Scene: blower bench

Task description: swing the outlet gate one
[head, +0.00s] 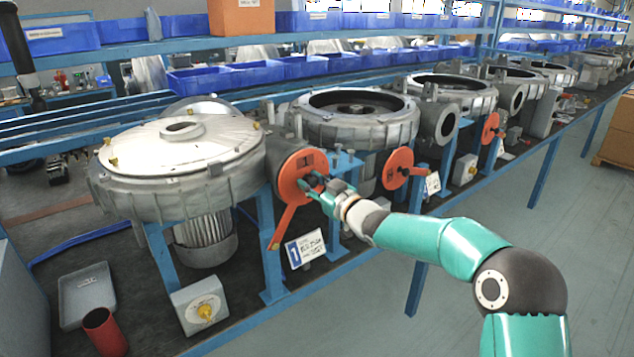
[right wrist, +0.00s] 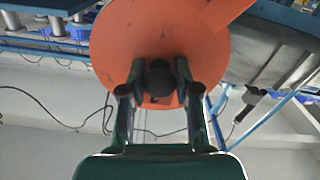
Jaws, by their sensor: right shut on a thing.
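The outlet gate is an orange round plate (head: 290,176) with an arm pointing down and left, at the outlet of the nearest grey blower (head: 180,165). My right gripper (head: 314,186) reaches it from the right. In the right wrist view, my right gripper (right wrist: 158,78) has its two fingers shut on a dark round knob (right wrist: 160,84) on the orange plate (right wrist: 120,50). The plate covers most of the outlet's front. My left gripper is not in the head view.
A sign labelled 1 (head: 306,249) stands just below the gate. A grey switch box (head: 201,306) with a yellow knob, a red cup (head: 104,332) and a grey tray (head: 86,295) are at the front left. More blowers with orange gates (head: 398,169) line the bench to the right.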

